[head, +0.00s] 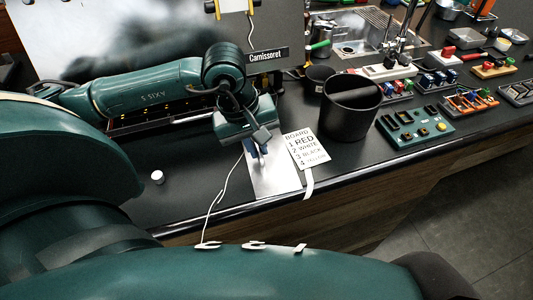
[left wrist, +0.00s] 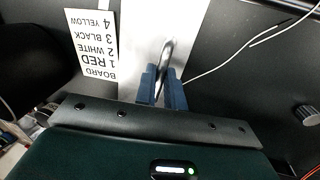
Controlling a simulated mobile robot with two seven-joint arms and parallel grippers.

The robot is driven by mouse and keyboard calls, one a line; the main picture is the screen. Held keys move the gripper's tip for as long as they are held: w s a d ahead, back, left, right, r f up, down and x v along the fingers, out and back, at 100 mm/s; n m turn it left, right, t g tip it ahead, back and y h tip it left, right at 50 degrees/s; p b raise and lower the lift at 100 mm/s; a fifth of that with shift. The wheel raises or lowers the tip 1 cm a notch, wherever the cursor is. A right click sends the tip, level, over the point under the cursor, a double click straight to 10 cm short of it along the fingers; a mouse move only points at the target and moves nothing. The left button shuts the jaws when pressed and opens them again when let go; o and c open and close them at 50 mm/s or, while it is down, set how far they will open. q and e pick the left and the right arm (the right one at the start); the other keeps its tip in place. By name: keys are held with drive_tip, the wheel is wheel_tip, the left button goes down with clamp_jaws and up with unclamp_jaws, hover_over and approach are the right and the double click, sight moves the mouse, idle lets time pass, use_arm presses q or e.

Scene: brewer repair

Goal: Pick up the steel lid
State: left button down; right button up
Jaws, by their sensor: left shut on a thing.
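The steel lid (head: 275,180) is a flat, pale metal plate near the counter's front edge, under my left gripper (head: 259,150). It also shows in the left wrist view as a bright plate (left wrist: 143,55) with a thin upright handle (left wrist: 167,55). The blue fingers of the left gripper (left wrist: 164,88) are closed on this handle. I cannot tell whether the plate rests on the counter or is slightly raised. The gripper body hides its back part in the head view. My right gripper is not in view.
A printed card (head: 306,148) lies right beside the lid. A black bin (head: 350,108) stands farther right, with a green circuit board (head: 415,125) beyond it. A white cable (head: 220,195) runs over the counter's front edge.

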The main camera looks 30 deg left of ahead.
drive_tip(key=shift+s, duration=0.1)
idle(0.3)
use_arm(q)
drive_tip(key=shift+r, duration=0.15)
drive_tip(key=w+d+v, duration=0.1)
drive_tip(key=v, duration=0.8)
drive_tip(key=m+g, duration=0.2)
drive_tip(key=m, duration=0.6)
hover_over(278, 162)
drive_tip(key=shift+h, duration=0.4)
wheel_tip(278, 162, down, 6)
drive_tip(key=shift+a+r+p, duration=0.1)
drive_tip(key=shift+a+p, duration=0.05)
drive_tip(key=shift+p, duration=0.2)
drive_tip(key=shift+f+m, duration=0.4)
drive_tip(key=shift+m, duration=0.1)
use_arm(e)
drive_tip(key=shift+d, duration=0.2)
